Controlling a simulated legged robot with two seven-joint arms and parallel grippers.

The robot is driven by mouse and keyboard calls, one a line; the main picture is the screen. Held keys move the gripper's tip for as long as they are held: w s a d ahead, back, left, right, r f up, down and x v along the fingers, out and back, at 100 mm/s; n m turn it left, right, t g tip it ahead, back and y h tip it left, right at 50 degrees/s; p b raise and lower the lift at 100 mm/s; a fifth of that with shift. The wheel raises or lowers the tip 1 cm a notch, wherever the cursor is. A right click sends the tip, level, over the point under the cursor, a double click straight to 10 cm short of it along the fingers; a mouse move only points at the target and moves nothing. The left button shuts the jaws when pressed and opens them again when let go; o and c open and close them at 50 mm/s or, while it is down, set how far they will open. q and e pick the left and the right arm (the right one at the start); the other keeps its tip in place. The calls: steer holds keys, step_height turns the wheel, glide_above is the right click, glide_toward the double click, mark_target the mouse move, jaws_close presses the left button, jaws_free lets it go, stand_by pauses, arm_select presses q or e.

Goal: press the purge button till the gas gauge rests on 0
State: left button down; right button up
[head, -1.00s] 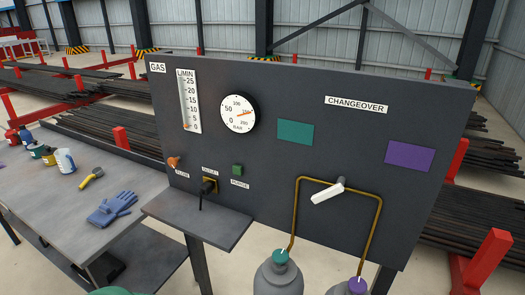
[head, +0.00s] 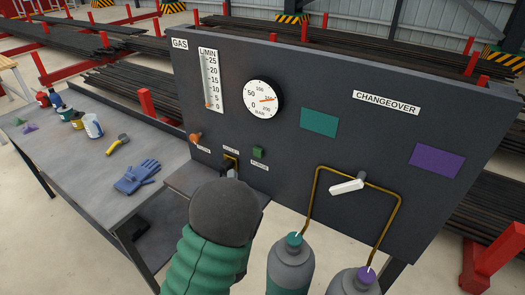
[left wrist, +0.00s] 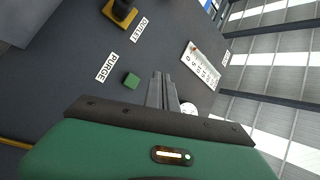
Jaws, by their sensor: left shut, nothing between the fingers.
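The green purge button (head: 258,153) is on the dark panel above its PURGE label; it also shows in the left wrist view (left wrist: 131,81). The round BAR gauge (head: 262,98) has an orange needle pointing right, well away from 0. The L/MIN tube (head: 211,80) has its orange mark near the bottom. My left gripper (left wrist: 163,88) is shut and empty, its fingers beside the button in the left wrist view and apart from it in the picture. My right gripper is not in view.
An orange knob (head: 195,138) is left of the button, with the outlet fitting (left wrist: 121,11) between them. A white changeover lever (head: 347,187) and brass pipe stand right, above two cylinders. A bench (head: 95,165) with gloves and cans is at the left.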

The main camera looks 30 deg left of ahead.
arm_select(q)
steer(key=shift+s, duration=0.1)
glide_toward(253, 151)
steer(key=s+a+x, duration=0.1)
steer(key=x, duration=0.4)
steer(key=shift+w+r, duration=0.1)
steer(key=shift+w, duration=0.25)
stand_by(1.7)
steer(key=shift+w+d, duration=0.1)
steer(key=shift+w, duration=0.25)
steer(key=shift+w+r, duration=0.1)
steer(key=shift+w, duration=0.35)
stand_by(0.6)
steer(key=shift+s, duration=0.9)
